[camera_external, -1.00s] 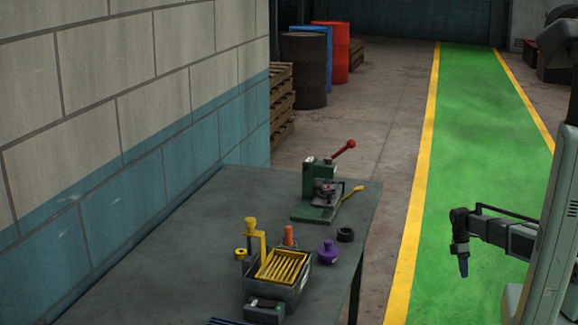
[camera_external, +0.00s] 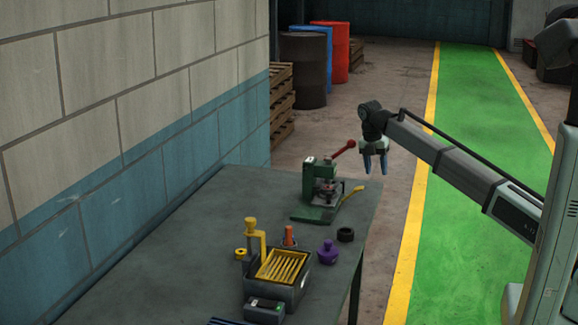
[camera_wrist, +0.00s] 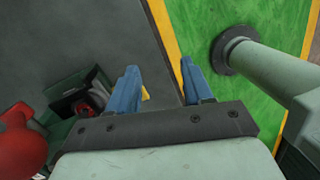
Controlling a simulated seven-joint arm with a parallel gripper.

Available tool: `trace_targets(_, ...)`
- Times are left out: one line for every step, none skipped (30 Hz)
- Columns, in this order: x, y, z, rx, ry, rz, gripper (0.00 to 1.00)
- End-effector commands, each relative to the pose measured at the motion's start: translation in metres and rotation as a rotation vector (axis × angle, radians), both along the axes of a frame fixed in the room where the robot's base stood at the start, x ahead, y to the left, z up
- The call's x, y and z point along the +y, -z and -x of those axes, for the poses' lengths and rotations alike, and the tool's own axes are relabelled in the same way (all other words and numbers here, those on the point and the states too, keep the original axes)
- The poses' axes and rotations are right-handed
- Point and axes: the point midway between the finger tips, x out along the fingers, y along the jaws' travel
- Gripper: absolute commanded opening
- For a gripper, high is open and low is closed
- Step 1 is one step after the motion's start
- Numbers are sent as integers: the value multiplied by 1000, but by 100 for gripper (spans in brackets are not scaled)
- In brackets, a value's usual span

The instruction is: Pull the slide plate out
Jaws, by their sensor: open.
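A green press (camera_external: 312,190) with a red-knobbed lever (camera_external: 345,148) stands at the far end of the table. A yellow handle (camera_external: 352,193) sticks out from the right side of its base; it may belong to the slide plate, which I cannot make out clearly. My gripper (camera_external: 376,168) is open and empty, pointing down to the right of the press and above the handle. In the wrist view my blue fingers (camera_wrist: 158,80) are apart, the press (camera_wrist: 88,98) is at left, and a bit of the yellow handle (camera_wrist: 146,94) shows beside the left finger.
A grey bin with yellow slats (camera_external: 280,268), a yellow post (camera_external: 252,235), an orange cone (camera_external: 289,236), a purple knob (camera_external: 327,252) and a black ring (camera_external: 346,235) stand nearer on the table (camera_external: 180,265). The wall is at left.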

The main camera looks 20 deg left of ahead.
Motion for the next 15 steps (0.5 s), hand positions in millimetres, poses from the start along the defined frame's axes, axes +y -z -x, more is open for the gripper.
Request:
trace_targets(26, -26, 13, 1, -74, -14, 50)
trace_targets(40, -38, 23, 8, -121, -24, 50)
trace_targets(58, -48, 36, 22, -179, -38, 50)
trace_targets(71, -53, 46, 33, -218, -52, 50)
trace_targets(82, -58, 54, 43, -254, -64, 50)
trace_targets(96, -64, 66, 56, -299, -80, 50)
trace_targets(105, -68, 74, 63, -328, -90, 50)
trace_targets(112, -71, 80, 71, -354, -100, 50)
trace_targets(121, -75, 88, 78, -381, -109, 50)
trace_targets(126, -77, 93, 84, -400, -117, 50)
trace_targets(130, -79, 98, 89, -414, -121, 50)
trace_targets(134, -81, 101, 93, -429, -127, 50)
trace_targets(136, -81, 104, 94, -437, -129, 50)
trace_targets(137, -81, 105, 96, -443, -131, 50)
trace_targets(138, -80, 107, 98, -448, -133, 50)
